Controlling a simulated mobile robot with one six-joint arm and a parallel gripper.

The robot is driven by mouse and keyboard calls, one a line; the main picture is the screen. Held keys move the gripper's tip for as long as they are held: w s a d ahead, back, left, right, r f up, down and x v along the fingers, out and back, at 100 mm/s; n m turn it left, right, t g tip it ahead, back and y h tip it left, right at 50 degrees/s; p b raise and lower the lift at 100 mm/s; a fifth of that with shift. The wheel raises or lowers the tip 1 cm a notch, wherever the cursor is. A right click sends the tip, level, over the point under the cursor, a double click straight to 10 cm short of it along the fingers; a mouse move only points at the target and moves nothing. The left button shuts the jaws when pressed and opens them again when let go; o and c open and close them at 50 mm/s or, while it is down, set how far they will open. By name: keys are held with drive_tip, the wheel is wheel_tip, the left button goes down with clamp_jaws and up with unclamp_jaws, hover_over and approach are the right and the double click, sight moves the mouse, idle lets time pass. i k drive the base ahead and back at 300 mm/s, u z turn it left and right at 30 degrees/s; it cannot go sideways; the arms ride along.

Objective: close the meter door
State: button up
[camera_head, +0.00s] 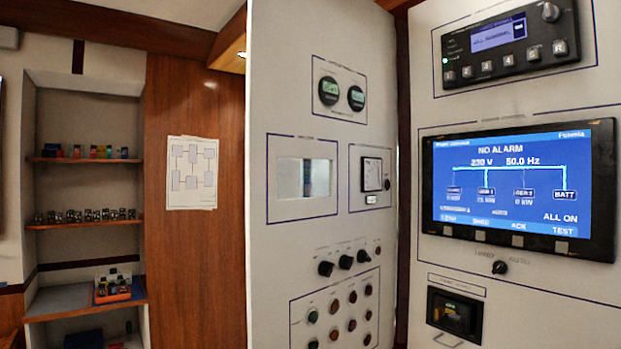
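No part labelled as the meter door can be made out. A square white-faced meter (372,174) sits in an outlined area of the pale panel, with a small black knob (387,185) at its right. Left of it is a rectangular glossy window (303,178). I cannot tell whether any of these has a door standing open. My gripper is not in view.
A large blue screen (520,186) and a black controller (510,45) are on the right panel. Below is a recessed black box (454,314). Rotary knobs (345,262) and several round buttons (334,307) are low on the pale panel. Shelves (85,224) stand at left.

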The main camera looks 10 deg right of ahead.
sight(321, 75)
drive_tip(key=i, duration=1.25)
